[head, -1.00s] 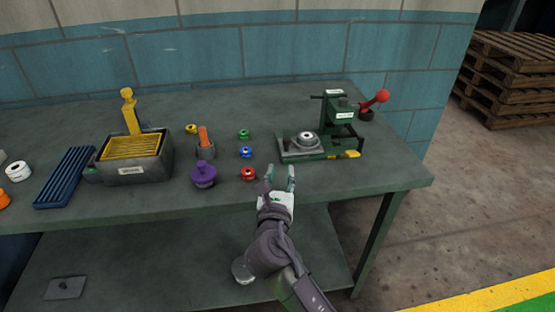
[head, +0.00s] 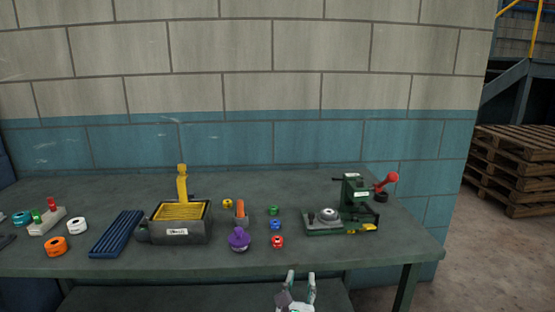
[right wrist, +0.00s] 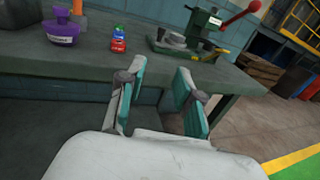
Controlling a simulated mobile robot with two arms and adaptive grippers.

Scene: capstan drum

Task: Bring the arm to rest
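My right gripper (head: 301,282) shows at the bottom of the head view, in front of the workbench's front edge. In the right wrist view (right wrist: 159,95) its two teal-padded fingers stand apart with nothing between them. It is clear of the bench (head: 330,252) and of everything on it. A green press (head: 352,199) with a red-knobbed lever stands on the bench beyond it to the right. The lower part of the right arm is out of the head view. My left gripper is in neither view now.
Wooden pallets (head: 515,170) stand on the floor at right.

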